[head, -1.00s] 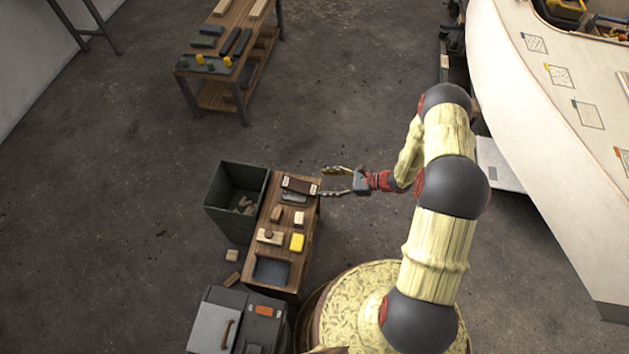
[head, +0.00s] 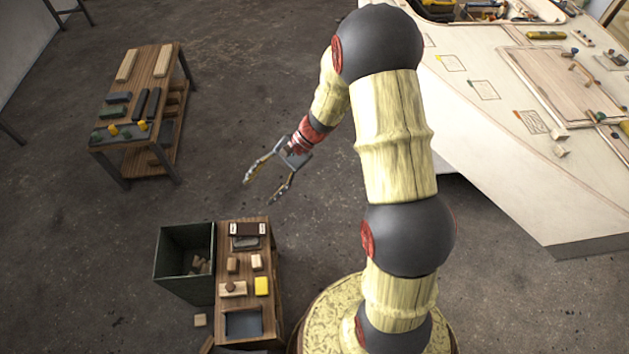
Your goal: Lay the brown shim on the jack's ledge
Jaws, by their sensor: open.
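A dark brown flat piece with pale ends (head: 247,228), which looks like the brown shim, lies at the far end of the small wooden bench (head: 262,319). A grey piece (head: 245,243) lies just in front of it. My gripper (head: 259,191) is open and empty, above and beyond the far end of the bench, apart from the brown piece. Its fingers point down and to the left. I cannot make out the jack or its ledge; my arm hides part of the floor by the hull.
A dark open bin (head: 183,287) with scraps stands left of the bench. Small wooden blocks, a yellow block (head: 262,286) and a dark tray (head: 243,324) are on the bench. Another workbench (head: 151,70) stands at the upper left. The pale hull (head: 500,160) fills the right.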

